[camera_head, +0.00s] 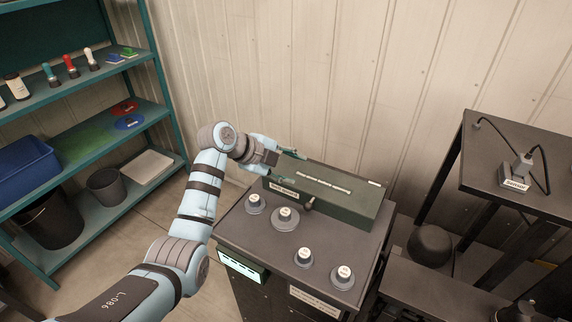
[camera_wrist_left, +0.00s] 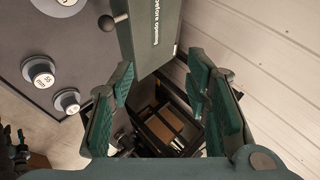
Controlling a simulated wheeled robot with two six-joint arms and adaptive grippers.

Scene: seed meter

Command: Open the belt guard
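The belt guard (camera_head: 335,192) is a long dark green box with white lettering along its top, at the back of a dark cabinet top. It looks closed. In the left wrist view the guard (camera_wrist_left: 152,35) enters from the top. A small dark ball knob (camera_head: 309,203) stands at its front side, and also shows in the wrist view (camera_wrist_left: 107,22). My left gripper (camera_head: 290,163) is at the guard's back left end. Its green-padded fingers (camera_wrist_left: 165,78) are spread apart with nothing between them. Whether they touch the guard is unclear. My right gripper is not in view.
Several labelled round knobs (camera_head: 285,217) stand on the cabinet top (camera_head: 262,240) in front of the guard. A corrugated wall (camera_head: 300,80) rises close behind. A teal shelf (camera_head: 85,85) stands left, and a dark table (camera_head: 525,150) with a plugged device stands right.

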